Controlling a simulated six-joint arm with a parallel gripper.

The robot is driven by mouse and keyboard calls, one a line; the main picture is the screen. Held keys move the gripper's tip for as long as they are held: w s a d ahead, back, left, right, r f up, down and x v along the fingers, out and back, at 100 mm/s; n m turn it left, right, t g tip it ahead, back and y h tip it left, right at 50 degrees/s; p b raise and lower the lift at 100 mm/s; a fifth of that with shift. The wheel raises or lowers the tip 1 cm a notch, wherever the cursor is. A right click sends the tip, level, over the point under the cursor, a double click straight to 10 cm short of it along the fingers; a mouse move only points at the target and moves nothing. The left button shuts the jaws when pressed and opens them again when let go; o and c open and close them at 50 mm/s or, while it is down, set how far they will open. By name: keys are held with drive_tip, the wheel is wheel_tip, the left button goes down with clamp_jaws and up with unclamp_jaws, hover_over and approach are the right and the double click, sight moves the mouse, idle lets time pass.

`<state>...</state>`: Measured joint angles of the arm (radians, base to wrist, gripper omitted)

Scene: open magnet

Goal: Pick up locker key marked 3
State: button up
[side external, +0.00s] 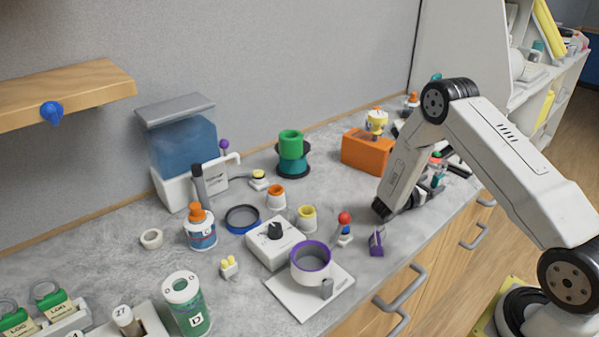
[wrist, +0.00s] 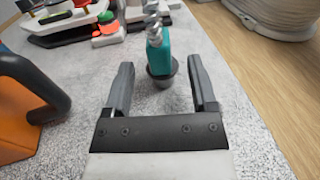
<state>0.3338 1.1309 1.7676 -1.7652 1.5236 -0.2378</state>
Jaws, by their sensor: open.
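A teal piece with a metal top (wrist: 157,50) stands upright in a small dark cup-shaped base (wrist: 162,72) in the wrist view. It looks like a key with a coloured head, but I cannot read any number on it. My gripper (wrist: 161,64) is open, with one finger on each side of this piece and gaps on both sides. In the side view my gripper (side external: 424,192) is low over the right part of the counter, partly hidden by my arm. A small teal item (side external: 437,168) shows just beyond it. No mark 3 is legible in either view.
An orange box (side external: 366,152) stands left of my gripper and also shows in the wrist view (wrist: 22,110). A white tray with coloured items (wrist: 70,22) lies beyond. The counter's front edge is close by.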

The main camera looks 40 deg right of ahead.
sight(441, 178)
drive_tip(key=shift+s+d, duration=0.2)
drive_tip(key=shift+d, duration=1.1)
drive_tip(key=shift+s+d, duration=0.15)
drive_tip(key=shift+d, duration=1.15)
clamp_jaws()
